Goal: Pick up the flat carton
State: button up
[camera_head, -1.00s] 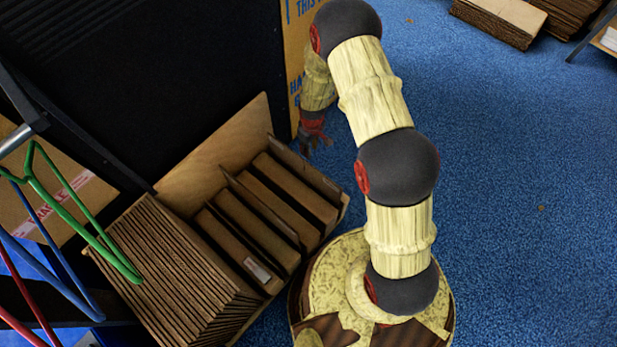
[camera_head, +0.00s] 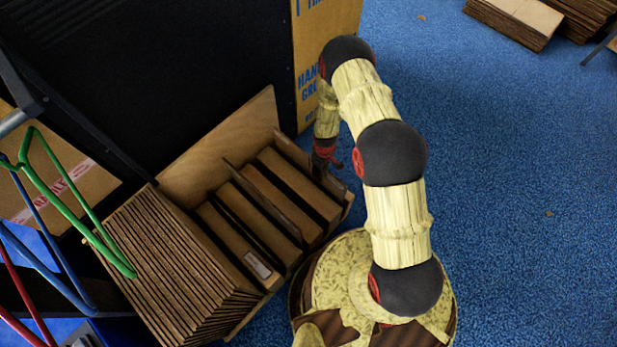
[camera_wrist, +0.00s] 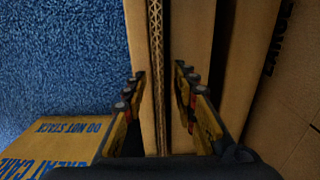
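Flat cartons (camera_head: 262,205) stand on edge in the slots of a wooden rack (camera_head: 225,145). In the wrist view my gripper (camera_wrist: 160,74) is open, with one finger on each side of the corrugated edge of a flat carton (camera_wrist: 157,50). I cannot tell whether either finger touches it. Brown board faces lie to both sides of this edge. The carton's lower part is hidden.
A dense stack of cardboard sheets (camera_head: 175,265) fills the rack's left part. A black panel (camera_head: 150,80) and a tall printed carton (camera_head: 325,50) stand behind it. Coloured looped frames (camera_head: 75,200) are at left. Blue floor (camera_head: 510,190) is open at right.

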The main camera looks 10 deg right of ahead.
notch_tip(320, 180, down, 2)
jog(key=shift+f, duration=0.2)
grip_shut()
dwell(0.9)
